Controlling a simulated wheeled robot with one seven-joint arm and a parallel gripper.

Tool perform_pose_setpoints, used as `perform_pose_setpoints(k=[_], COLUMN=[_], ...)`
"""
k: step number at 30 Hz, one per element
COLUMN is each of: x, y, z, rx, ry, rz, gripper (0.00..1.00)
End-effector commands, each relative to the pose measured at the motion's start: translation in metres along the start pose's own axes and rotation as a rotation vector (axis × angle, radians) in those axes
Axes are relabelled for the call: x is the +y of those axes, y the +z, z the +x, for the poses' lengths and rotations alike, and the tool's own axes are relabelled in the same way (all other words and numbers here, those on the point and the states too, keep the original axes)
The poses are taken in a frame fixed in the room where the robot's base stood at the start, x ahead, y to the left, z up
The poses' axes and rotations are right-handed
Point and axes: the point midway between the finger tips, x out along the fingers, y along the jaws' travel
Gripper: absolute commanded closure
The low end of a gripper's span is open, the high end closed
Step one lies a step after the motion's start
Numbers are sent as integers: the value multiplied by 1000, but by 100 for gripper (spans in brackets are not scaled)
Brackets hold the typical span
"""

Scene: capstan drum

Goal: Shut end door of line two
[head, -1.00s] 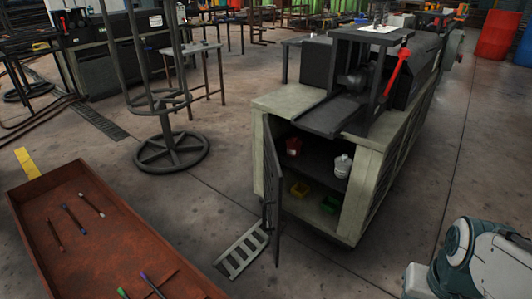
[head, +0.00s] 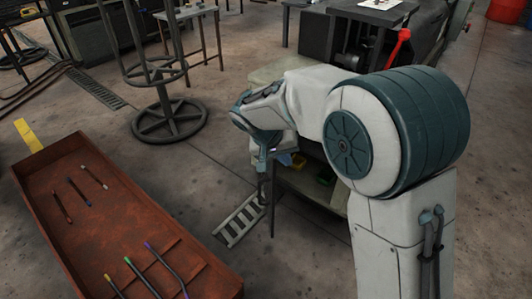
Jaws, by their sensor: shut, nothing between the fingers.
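The machine cabinet (head: 305,186) stands at the centre, mostly hidden behind my arm. Its dark end door (head: 271,212) hangs open toward me, seen nearly edge-on, with its upper part behind my gripper. My gripper (head: 261,165) points down at the upper part of the door. It is shut and empty. I cannot tell whether it touches the door.
A rusty tray (head: 75,166) with several coloured rods lies at the left. A grey slotted step (head: 238,222) lies on the floor left of the door. A dark round-based stand (head: 170,122) is behind. Floor in front is clear.

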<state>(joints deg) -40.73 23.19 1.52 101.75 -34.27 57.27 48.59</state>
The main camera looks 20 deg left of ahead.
Motion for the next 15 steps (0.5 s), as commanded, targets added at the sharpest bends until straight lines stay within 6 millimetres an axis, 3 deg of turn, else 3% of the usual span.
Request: perform_pose_setpoints(k=[1,6,10,15], x=[-29,-99,-129,-140], y=[-10,-26,-29,-31], z=[-9,-22,-28,-20], rx=[35,140,187,203], ry=[12,34,38,39], rz=[-20,-30,-30,-26], gripper=[100,100,100,100])
